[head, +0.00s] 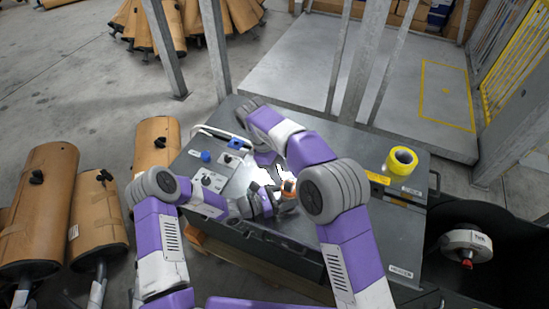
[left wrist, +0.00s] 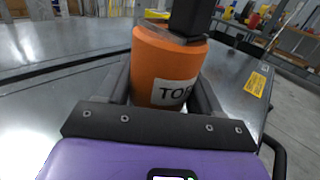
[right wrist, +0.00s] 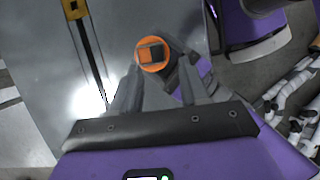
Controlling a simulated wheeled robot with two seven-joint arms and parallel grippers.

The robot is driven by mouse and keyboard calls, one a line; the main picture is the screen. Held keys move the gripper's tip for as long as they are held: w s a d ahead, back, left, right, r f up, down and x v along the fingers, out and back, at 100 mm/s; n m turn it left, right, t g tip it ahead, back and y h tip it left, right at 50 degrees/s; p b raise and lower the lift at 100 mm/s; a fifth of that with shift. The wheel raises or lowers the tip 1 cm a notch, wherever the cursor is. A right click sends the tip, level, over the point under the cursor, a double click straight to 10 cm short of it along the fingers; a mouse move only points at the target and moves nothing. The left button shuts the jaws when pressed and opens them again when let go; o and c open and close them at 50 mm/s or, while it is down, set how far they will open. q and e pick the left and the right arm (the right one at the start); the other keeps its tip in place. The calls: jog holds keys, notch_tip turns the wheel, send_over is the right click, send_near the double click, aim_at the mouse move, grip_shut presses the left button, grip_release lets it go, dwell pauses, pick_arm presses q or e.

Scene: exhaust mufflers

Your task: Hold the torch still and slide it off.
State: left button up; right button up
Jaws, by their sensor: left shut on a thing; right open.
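The torch is an orange cylinder (left wrist: 160,65) with a white label reading "TOR", partly cut off. My left gripper (left wrist: 163,90) is shut around its sides. In the head view the torch (head: 289,187) is small and partly hidden by my grippers.
The grey bench top (head: 345,160) lies under both arms. A panel with a blue knob (head: 206,156) is at the left. A black bin (head: 510,240) with a white reel (head: 466,243) is right.

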jog(key=s+v, duration=0.1)
jog(key=v, duration=0.5)
jog(key=shift+w+r, duration=0.3)
jog(key=shift+w, duration=0.2)
jog(key=shift+a, duration=0.15)
pick_arm(q)
jog(key=o, duration=1.2)
jog(key=shift+a, duration=0.1)
